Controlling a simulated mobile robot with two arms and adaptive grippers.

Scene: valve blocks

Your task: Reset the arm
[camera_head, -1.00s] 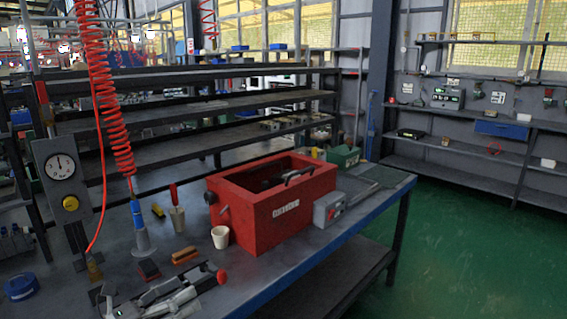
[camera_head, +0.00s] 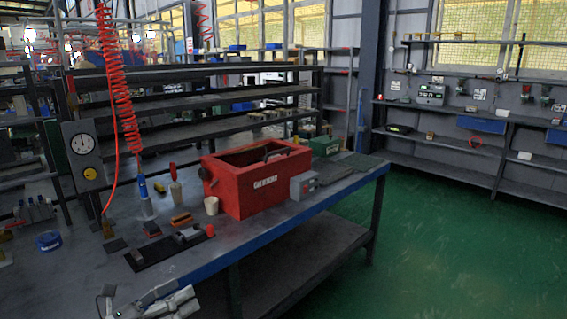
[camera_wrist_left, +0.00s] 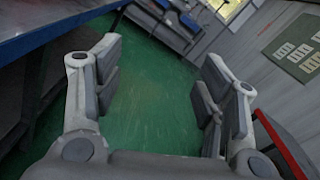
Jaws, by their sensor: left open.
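My left gripper (camera_head: 170,300) shows at the bottom edge of the head view, in front of the workbench (camera_head: 250,237). Part of it is cut off there. In the left wrist view the two fingers of the left gripper (camera_wrist_left: 160,80) are wide apart with nothing between them, over green floor (camera_wrist_left: 155,100). My right gripper is in neither view. On the bench, a black plate (camera_head: 150,257) carries a grey part with a red knob (camera_head: 210,231). It lies apart from my left gripper.
A red open box (camera_head: 262,190) stands on the bench, with a cream cup (camera_head: 211,205) and a grey control box (camera_head: 304,186) beside it. A red coiled hose (camera_head: 120,80) hangs above. A gauge panel (camera_head: 83,150) stands at left. Green floor is free at right.

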